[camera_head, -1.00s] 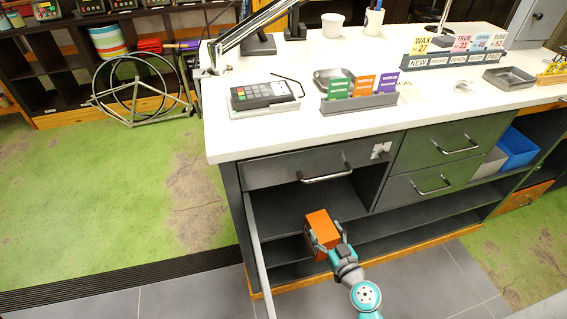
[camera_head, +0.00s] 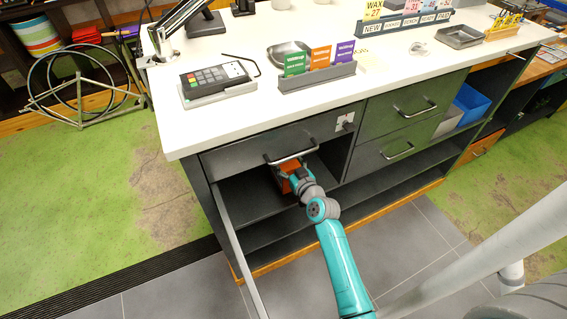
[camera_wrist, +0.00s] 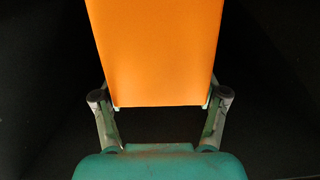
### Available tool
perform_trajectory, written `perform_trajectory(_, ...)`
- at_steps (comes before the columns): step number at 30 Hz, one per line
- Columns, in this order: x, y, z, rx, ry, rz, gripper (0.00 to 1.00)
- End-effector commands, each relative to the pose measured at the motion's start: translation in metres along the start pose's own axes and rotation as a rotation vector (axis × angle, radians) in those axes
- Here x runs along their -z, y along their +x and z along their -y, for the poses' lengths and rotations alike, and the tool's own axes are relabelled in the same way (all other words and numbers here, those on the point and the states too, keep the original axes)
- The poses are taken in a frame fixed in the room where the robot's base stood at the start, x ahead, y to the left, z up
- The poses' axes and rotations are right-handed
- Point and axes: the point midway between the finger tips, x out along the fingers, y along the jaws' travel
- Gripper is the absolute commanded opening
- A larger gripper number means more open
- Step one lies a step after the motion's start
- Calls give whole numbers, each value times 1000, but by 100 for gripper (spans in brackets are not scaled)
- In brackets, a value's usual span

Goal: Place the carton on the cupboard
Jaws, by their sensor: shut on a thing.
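The orange carton (camera_head: 285,182) is inside the open cupboard (camera_head: 247,201) under the counter's left drawer, partly hidden by my gripper and the drawer handle. My gripper (camera_head: 292,183) reaches in from the front and is shut on the carton. In the wrist view the carton (camera_wrist: 158,50) fills the upper middle, with my gripper's fingers (camera_wrist: 160,108) on its two sides. The cupboard door (camera_head: 240,250) stands open at the left, seen nearly edge-on. I cannot tell whether the carton touches the shelf below it.
The drawer front and its handle (camera_head: 291,153) are just above my gripper. A divider (camera_head: 335,158) stands to the right of the carton. The white countertop (camera_head: 235,118) holds a card terminal (camera_head: 215,80) and a card holder (camera_head: 318,78). The floor in front is clear.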

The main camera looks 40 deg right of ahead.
Motion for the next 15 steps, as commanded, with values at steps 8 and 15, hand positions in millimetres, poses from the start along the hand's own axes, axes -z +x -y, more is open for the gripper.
perform_trajectory(8,5,26,0,0,0,-3,4)
perform_trajectory(15,-19,36,0,0,1,1,4)
